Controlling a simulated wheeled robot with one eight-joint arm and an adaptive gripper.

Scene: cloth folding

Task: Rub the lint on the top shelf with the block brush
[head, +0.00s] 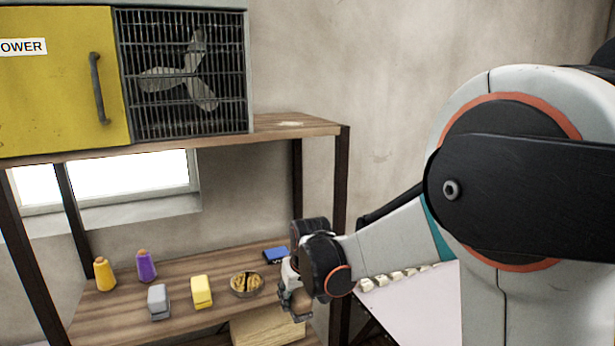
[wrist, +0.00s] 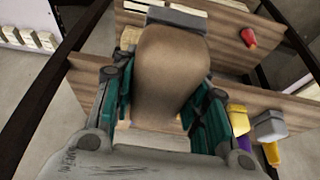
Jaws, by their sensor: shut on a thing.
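My gripper (wrist: 163,95) is shut on the block brush (wrist: 170,70), which has a brown body and a grey end. Teal finger pads press it from both sides. In the head view my gripper (head: 295,295) hangs low, at the right front of the lower shelf, well below the top shelf. I cannot make out the brush clearly there. The top shelf (head: 325,128) is a wooden board. A small pale patch that looks like the lint (head: 290,123) lies on its bare right end, right of the fan box.
A yellow box with a fan grille (head: 187,75) fills the top shelf's left. A dark post (head: 340,190) stands at right.

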